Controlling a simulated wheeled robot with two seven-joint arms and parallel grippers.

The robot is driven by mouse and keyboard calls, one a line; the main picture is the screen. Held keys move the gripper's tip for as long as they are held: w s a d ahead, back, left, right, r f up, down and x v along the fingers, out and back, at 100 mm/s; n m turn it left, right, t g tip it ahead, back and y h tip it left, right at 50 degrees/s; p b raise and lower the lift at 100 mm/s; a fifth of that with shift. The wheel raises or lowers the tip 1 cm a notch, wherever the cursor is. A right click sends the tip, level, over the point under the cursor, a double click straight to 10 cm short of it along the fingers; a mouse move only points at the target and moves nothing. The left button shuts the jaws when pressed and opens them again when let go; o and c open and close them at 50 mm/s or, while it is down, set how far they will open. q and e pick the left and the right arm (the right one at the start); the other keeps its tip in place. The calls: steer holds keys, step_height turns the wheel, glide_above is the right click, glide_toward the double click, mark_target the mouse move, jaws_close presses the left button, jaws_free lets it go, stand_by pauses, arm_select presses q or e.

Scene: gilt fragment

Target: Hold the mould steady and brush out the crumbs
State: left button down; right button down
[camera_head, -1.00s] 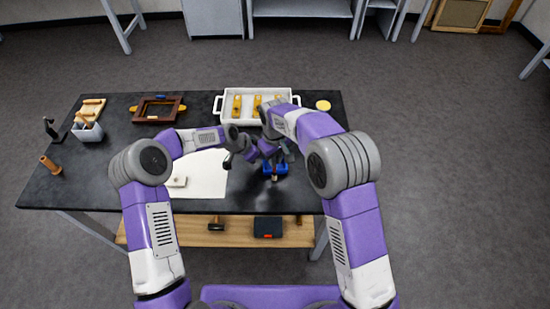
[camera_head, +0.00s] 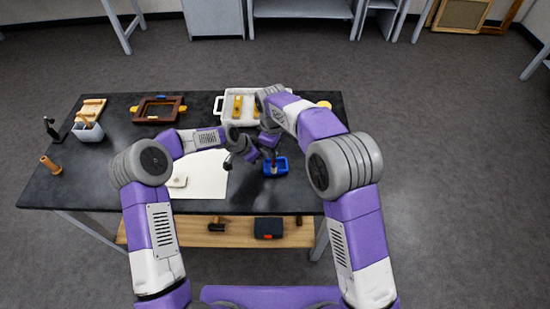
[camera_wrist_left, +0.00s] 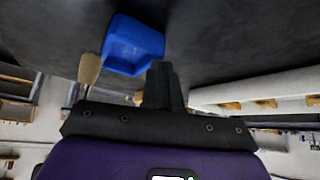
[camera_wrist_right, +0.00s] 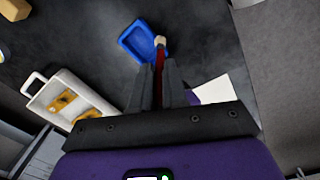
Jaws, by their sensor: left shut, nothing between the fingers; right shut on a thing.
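The blue mould (camera_head: 283,166) is a small shallow tray on the dark table; it also shows in the left wrist view (camera_wrist_left: 135,45) and the right wrist view (camera_wrist_right: 132,45). My right gripper (camera_wrist_right: 158,78) is shut on the brush's red handle (camera_wrist_right: 160,58). The brush's pale bristles (camera_wrist_right: 160,40) are at one edge of the mould, and also show in the left wrist view (camera_wrist_left: 90,68). My left gripper (camera_wrist_left: 160,68) is shut and empty, its tips close beside the mould; I cannot tell whether they touch. No crumbs can be made out.
A white handled tray (camera_head: 218,106) with yellow pieces stands behind. A white sheet (camera_head: 206,188) with a small pale block (camera_head: 178,181) lies left.

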arm_select(q)
steer(key=shift+s+f, duration=0.1)
steer(key=shift+f, duration=0.05)
arm_select(e)
steer(key=w+d+r+n, duration=0.3)
steer(key=w+r, duration=0.1)
steer(key=r, duration=0.1)
steer(key=a+f, duration=0.5)
steer(key=f, duration=0.3)
arm_select(q)
steer(key=shift+a, duration=0.1)
arm_select(e)
steer(key=d, duration=0.5)
step_height(320, 180, up, 8)
steer(key=shift+a+r, duration=0.2)
stand_by(2.4)
stand_by(0.4)
